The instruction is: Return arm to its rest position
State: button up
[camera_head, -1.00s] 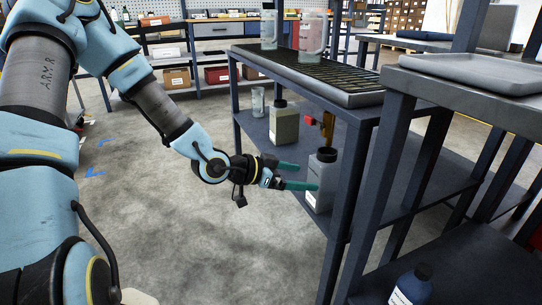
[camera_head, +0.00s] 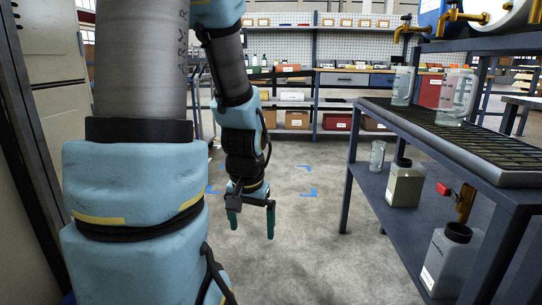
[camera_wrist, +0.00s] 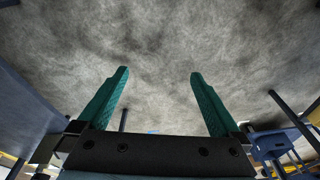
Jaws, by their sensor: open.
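My gripper (camera_head: 251,220) hangs below my blue and grey arm, left of the middle in the head view, with its two green fingers pointing down over the open concrete floor. The fingers are spread apart with nothing between them.
The dark blue trolley (camera_head: 485,180) stands at the right. Pitchers stand on top. A shelving rack (camera_head: 315,85) is at the back. Floor between is free.

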notch_tip(320, 180, up, 32)
jog(key=s+a+n+p, duration=0.2)
jog(key=p, duration=2.8)
jog(key=shift+s+a+r+g, duration=0.15)
jog(key=shift+s+r+g, duration=0.05)
jog(key=shift+s+g, duration=0.1)
